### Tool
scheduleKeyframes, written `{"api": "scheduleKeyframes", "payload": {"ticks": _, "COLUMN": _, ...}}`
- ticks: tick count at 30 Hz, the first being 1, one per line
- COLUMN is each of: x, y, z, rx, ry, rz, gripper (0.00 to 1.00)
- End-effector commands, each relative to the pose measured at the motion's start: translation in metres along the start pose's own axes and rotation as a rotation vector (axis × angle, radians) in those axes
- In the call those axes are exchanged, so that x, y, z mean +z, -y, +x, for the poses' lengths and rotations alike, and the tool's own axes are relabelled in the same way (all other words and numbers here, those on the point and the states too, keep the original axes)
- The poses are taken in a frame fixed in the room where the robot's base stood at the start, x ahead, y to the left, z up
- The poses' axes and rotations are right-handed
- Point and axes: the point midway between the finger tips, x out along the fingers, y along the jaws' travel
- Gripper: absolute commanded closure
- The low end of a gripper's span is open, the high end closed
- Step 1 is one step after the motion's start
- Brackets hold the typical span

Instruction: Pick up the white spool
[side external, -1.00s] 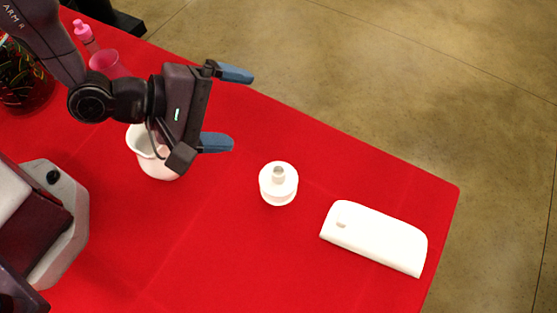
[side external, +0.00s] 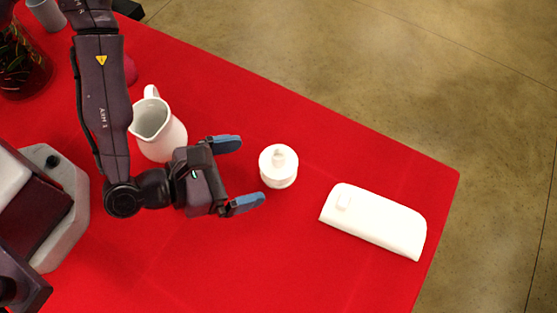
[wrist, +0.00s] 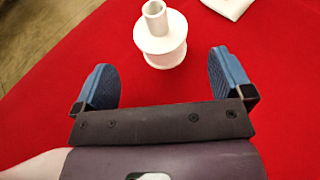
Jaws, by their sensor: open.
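The white spool (side external: 278,167) stands upright on the red cloth near the middle of the side view, with a narrow stem on top. It also shows in the wrist view (wrist: 160,38), just beyond the fingers and between their lines. My gripper (side external: 245,174) is open and empty, its two blue fingers pointing toward the spool. A gap remains between the fingertips and the spool. In the wrist view my gripper (wrist: 165,75) has red cloth between its fingers.
A white pitcher (side external: 160,132) stands behind my gripper, close to it. A white flat case (side external: 375,222) lies right of the spool near the table edge. A dark glass vase with plants (side external: 24,72) and a grey cup (side external: 46,14) are at upper left. The front cloth (side external: 250,270) is clear.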

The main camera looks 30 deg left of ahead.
Motion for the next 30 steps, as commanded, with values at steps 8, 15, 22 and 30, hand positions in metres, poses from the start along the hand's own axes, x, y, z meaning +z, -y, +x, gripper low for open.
{"api": "scheduleKeyframes", "payload": {"ticks": 8, "x": 0.001, "y": 0.000, "z": 0.025, "rx": -0.001, "ry": 0.001, "rz": 0.002, "gripper": 0.02}}
{"api": "scheduleKeyframes", "payload": {"ticks": 15, "x": 0.002, "y": 0.001, "z": 0.060, "rx": 0.001, "ry": 0.002, "rz": 0.003, "gripper": 0.02}}
{"api": "scheduleKeyframes", "payload": {"ticks": 22, "x": 0.001, "y": 0.002, "z": 0.073, "rx": -0.001, "ry": -0.001, "rz": 0.001, "gripper": 0.02}}
{"api": "scheduleKeyframes", "payload": {"ticks": 30, "x": 0.001, "y": 0.001, "z": 0.072, "rx": -0.001, "ry": -0.001, "rz": 0.001, "gripper": 0.30}}
